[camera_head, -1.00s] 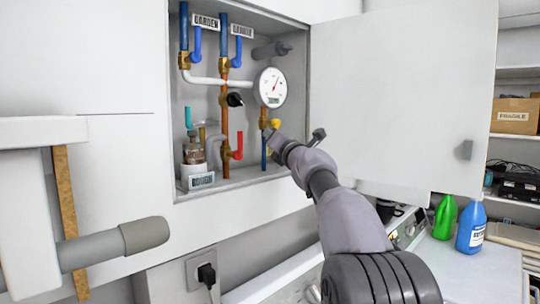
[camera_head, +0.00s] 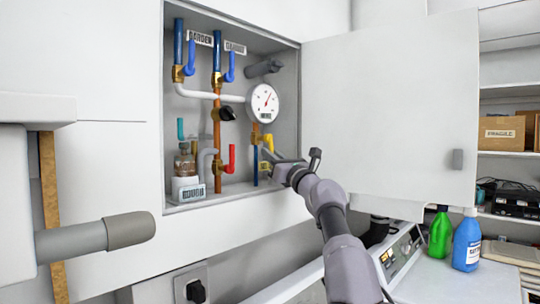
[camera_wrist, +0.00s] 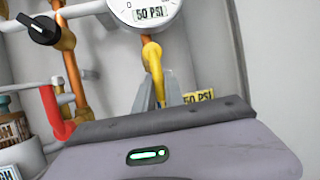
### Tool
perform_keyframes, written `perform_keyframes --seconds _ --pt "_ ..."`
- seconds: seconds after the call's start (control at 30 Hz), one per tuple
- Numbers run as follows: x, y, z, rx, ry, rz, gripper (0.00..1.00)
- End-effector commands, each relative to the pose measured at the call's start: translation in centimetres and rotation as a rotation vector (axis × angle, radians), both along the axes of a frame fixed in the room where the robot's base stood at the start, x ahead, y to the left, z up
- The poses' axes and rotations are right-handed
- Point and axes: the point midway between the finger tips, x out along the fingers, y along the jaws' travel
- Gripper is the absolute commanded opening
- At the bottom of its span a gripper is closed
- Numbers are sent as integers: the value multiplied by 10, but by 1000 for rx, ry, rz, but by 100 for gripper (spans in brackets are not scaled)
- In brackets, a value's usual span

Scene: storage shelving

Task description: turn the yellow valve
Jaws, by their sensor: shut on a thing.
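The yellow valve (camera_head: 268,142) is on the pipe below the round gauge, inside the open wall cabinet. In the wrist view its yellow handle (camera_wrist: 154,62) hangs down from its top, and its lower end is between the fingers. My gripper (camera_head: 270,161) reaches into the cabinet from the lower right. In the wrist view my gripper (camera_wrist: 160,94) is shut on the handle's lower end. The fingertips are partly hidden behind the gripper body.
The gauge (camera_head: 263,103) is just above the valve. A red valve handle (camera_head: 231,158) and a black knob (camera_head: 227,114) are to the left. The open cabinet door (camera_head: 390,115) stands right of my arm. Green (camera_head: 440,235) and blue (camera_head: 467,243) bottles stand on the counter.

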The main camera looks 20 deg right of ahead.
Motion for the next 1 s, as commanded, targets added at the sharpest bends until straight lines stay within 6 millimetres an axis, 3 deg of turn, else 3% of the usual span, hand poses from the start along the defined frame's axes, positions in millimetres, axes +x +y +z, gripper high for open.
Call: perform_keyframes --seconds 0.5,0.53,0.63,1.0 --pt "0 -1 2 -15 -9 0 0" --pt "0 -1 2 -15 -9 0 17" --pt "0 -1 2 -15 -8 0 35" --pt "-5 -2 -3 -15 -8 -1 35"
